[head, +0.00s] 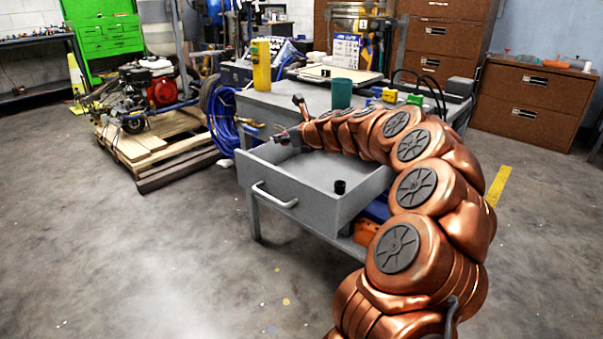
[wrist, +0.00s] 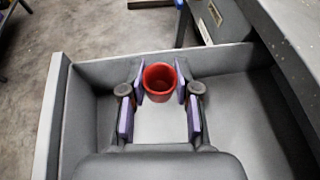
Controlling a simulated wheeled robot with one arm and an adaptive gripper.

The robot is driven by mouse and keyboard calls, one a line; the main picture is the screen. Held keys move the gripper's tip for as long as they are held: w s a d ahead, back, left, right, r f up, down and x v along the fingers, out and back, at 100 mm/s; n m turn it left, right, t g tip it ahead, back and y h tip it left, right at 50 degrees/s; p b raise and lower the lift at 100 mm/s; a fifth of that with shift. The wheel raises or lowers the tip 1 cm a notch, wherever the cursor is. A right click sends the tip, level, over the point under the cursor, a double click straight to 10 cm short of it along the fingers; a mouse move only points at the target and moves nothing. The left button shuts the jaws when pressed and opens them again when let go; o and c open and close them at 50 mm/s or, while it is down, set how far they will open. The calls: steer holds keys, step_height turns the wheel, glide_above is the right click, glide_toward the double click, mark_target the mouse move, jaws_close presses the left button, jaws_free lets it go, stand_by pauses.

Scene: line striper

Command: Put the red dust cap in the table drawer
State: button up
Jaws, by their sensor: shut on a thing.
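The red dust cap (wrist: 159,83) is a small round cup shape between the purple pads of my gripper (wrist: 160,92) in the wrist view. My gripper is shut on it, with the cap's open end facing the camera. The grey table drawer (head: 292,206) is pulled open, with a metal handle on its front. In the head view my gripper (head: 284,138) is over the back left part of the drawer. The drawer's floor shows below the cap in the wrist view (wrist: 245,105). I cannot make out the cap in the head view.
A small black cylindrical piece (head: 340,187) is at the drawer's right side. The tabletop (head: 290,97) above holds a yellow cup (head: 262,65), a teal cup (head: 341,92) and other items. A blue hose (head: 224,120) hangs at the left. The floor in front is clear.

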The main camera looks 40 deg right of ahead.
step_height(320, 180, down, 8)
steer(key=b, duration=0.3)
steer(key=shift+f, duration=0.15)
steer(key=shift+f, duration=0.65)
steer(key=o, duration=0.7)
steer(key=shift+o, duration=0.2)
steer(key=shift+r, duration=0.15)
steer(key=shift+r, duration=0.3)
steer(key=p+v, duration=0.1)
steer(key=v, duration=0.2)
steer(key=p+v, duration=0.1)
steer(key=v, duration=0.2)
steer(key=p+v, duration=0.1)
steer(key=v, duration=0.3)
steer(key=shift+r, duration=0.35)
steer(key=shift+p+v, duration=0.4)
steer(key=shift+v, duration=0.55)
